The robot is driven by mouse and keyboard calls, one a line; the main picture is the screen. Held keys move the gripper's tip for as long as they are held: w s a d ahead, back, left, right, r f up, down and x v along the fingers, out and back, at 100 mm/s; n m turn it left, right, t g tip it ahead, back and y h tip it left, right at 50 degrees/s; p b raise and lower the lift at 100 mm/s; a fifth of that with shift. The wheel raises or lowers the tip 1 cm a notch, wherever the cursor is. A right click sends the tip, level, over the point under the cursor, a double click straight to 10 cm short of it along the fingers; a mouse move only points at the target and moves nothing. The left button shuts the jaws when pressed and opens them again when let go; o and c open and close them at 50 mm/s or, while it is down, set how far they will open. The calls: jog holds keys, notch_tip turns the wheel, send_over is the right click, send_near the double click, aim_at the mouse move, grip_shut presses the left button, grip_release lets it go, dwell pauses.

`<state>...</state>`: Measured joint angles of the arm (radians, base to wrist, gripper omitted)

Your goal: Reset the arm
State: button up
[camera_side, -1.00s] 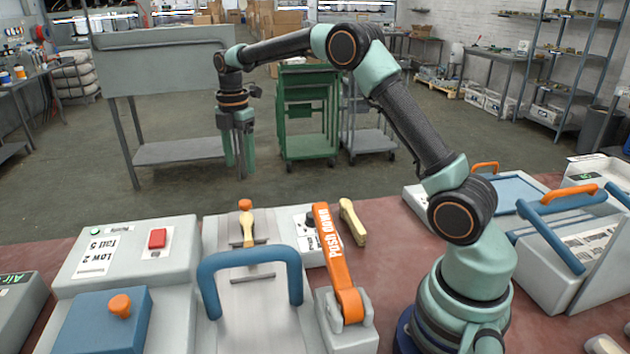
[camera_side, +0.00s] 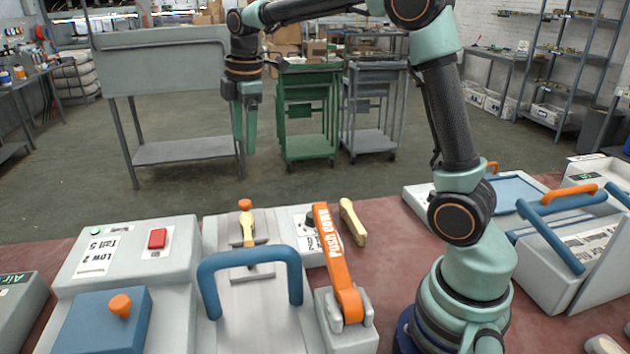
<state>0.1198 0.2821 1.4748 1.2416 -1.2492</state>
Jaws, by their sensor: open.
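My gripper (camera_side: 244,140) hangs pointing down at upper centre-left, high above the bench, in front of the grey metal stand and the green cart in the picture. Its jaws are open and nothing shows between them. My arm rises from its base at lower right and bends over at the top edge, where part of it is cut off. A second wooden piece (camera_side: 352,221) lies to the right, behind the orange "Push down" lever (camera_side: 338,265).
A blue U-shaped handle (camera_side: 249,258) arches over the press bed. A control box (camera_side: 130,255) with a red button (camera_side: 157,238) stands left. Another machine with a blue handle (camera_side: 551,238) stands right. The air above the bench around the gripper is clear.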

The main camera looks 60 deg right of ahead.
jog(key=s+a+m+t, duration=0.2)
jog(key=s+m, duration=0.4)
jog(key=s, duration=0.3)
jog(key=s+a+f+m+t, duration=0.1)
jog(key=s+a+m+t, duration=0.1)
jog(key=s+m, duration=0.5)
jog(key=shift+s+a, duration=0.8)
jog(key=shift+s, duration=0.15)
